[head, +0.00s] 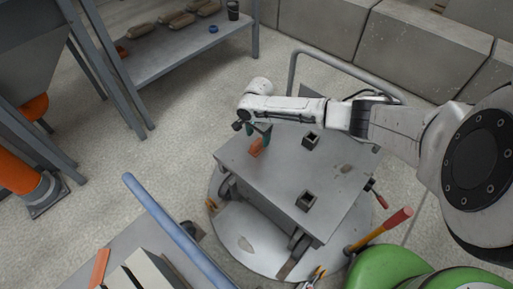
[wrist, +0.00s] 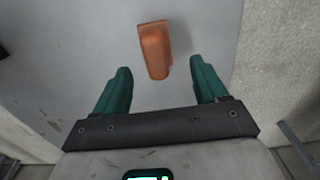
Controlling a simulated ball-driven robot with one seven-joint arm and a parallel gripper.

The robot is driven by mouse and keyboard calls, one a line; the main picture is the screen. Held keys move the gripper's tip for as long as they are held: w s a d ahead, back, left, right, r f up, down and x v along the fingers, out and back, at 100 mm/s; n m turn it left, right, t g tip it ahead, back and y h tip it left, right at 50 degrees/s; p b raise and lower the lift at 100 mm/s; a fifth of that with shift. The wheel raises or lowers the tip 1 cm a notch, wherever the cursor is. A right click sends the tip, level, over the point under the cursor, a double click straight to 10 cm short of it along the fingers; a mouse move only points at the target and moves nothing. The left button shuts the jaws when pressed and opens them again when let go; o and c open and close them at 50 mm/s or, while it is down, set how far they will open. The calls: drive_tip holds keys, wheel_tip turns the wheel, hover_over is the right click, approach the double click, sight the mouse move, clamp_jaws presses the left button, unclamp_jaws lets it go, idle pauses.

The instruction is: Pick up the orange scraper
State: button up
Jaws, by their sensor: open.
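The orange scraper (wrist: 155,50) lies on the grey metal top of a cart in the wrist view, ahead of and roughly between my open fingers. It also shows in the head view (head: 256,148) near the far left edge of the cart top (head: 310,215). My gripper (wrist: 160,88) has two green fingers spread wide, with nothing between the tips. In the head view my gripper (head: 261,131) is just above the scraper. The height gap between fingers and scraper is hard to tell.
Two dark square sockets (head: 310,139) (head: 306,201) stand on the cart top. A tube handle (head: 330,58) rises at its far side. A blue rail (head: 175,230) and a red-headed hammer (head: 385,228) are nearby. A shelf table (head: 170,50) stands at back left.

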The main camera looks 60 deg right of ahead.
sight(257, 141)
drive_tip(key=f+b, duration=0.1)
drive_tip(key=f, duration=0.2)
drive_tip(key=a+f+b, duration=0.1)
drive_tip(key=f, duration=0.1)
drive_tip(key=shift+b, duration=0.3)
drive_tip(key=c, duration=1.2)
drive_tip(key=shift+r, duration=0.15)
